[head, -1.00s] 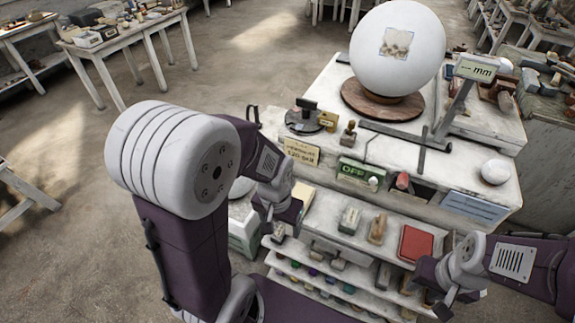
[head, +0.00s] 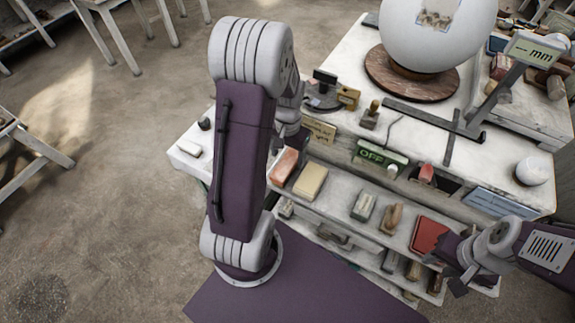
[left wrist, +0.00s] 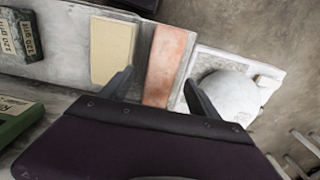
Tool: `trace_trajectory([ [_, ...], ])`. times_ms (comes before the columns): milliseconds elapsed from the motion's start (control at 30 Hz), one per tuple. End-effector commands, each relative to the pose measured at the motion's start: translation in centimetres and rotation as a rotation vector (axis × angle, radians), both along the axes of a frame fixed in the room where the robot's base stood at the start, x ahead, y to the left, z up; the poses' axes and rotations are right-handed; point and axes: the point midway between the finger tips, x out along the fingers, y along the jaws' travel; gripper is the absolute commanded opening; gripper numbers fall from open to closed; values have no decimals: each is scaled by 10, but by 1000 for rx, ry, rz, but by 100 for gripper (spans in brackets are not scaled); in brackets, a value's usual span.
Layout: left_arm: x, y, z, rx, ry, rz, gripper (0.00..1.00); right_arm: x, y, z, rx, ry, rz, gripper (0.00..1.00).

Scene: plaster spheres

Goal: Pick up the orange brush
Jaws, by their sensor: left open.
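The orange brush (head: 284,166) looks like a long, orange-topped block on the upper shelf of the white stand, left of a cream block (head: 310,181). No bristles show. In the left wrist view the orange brush (left wrist: 166,62) lies beyond and between the spread fingers of my left gripper (left wrist: 160,90), which is open and empty. In the head view my left arm hides that gripper. My right gripper (head: 449,273) is near the red box (head: 429,235), its fingertips apart with nothing seen between them.
The cream block (left wrist: 112,50) lies close left of the brush in the left wrist view. A round white object (left wrist: 228,96) on a pale slab lies to its right. A large white sphere (head: 438,35) stands on the upper top. Open floor (head: 90,220) lies left.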

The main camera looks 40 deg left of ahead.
Motion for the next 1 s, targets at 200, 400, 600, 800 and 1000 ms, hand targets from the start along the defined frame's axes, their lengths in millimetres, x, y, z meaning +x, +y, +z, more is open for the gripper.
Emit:
trace_trajectory([
  [200,-4,1,-23,-3,6,1,71,0,0,5,0,0,0,36],
  [400,-4,1,-51,0,1,0,71,0,0,6,0,0,0,36],
  [600,-3,1,-52,1,-2,0,71,0,0,6,0,0,0,36],
  [800,-3,2,-52,1,-2,0,21,0,0,6,0,0,0,36],
  [1000,-3,2,-52,1,-2,0,0,0,0,6,0,0,0,36],
])
